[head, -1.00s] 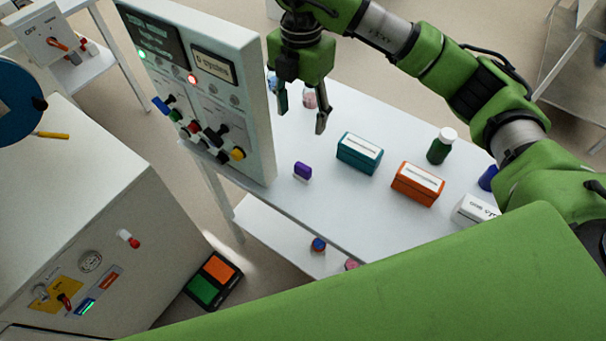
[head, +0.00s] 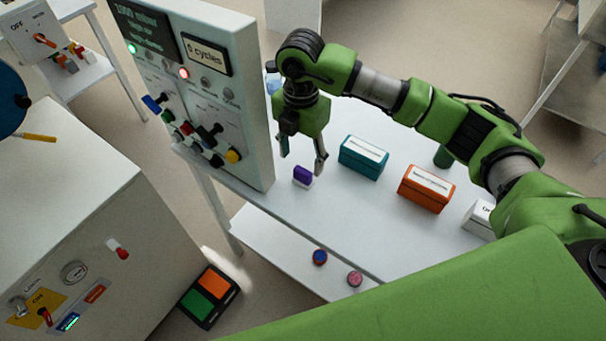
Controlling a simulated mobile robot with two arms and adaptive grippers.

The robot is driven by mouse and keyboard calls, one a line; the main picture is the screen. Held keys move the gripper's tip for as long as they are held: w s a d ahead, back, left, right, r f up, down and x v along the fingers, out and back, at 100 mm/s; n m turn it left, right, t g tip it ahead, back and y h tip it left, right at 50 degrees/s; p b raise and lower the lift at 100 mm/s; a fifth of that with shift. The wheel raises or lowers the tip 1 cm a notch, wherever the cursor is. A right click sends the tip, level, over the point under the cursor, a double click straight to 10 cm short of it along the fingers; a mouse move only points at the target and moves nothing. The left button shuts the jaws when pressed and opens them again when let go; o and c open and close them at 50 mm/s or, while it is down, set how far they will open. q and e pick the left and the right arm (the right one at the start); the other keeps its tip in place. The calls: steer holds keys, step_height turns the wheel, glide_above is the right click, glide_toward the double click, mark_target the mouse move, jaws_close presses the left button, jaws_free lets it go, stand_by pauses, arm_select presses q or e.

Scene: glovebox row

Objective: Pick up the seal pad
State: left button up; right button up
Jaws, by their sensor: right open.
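A small purple block with a white lower part (head: 303,174), which looks like the seal pad, stands on the white table (head: 340,225) near its front left edge. My right gripper (head: 302,162) points down with its two fingers apart and nothing between them. In the picture its fingertips are just above the purple block, one to each side of its top. I cannot tell how much height is left between them. My left gripper is not in view.
A control panel (head: 246,105) stands close left of the block. A teal box (head: 363,158) and an orange box (head: 426,189) stand to the right, then a partly hidden white box (head: 478,217). A green bottle (head: 443,157) is partly behind my arm. A lower shelf holds two small round items.

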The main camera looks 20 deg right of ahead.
mark_target(303, 170)
steer(key=shift+f, duration=0.8)
steer(key=f+p, duration=0.1)
steer(key=f, duration=0.1)
steer(key=f+p, duration=0.1)
steer(key=f, duration=0.2)
steer(key=shift+d, duration=0.2)
steer(key=shift+f, duration=0.25)
steer(key=c, duration=1.1)
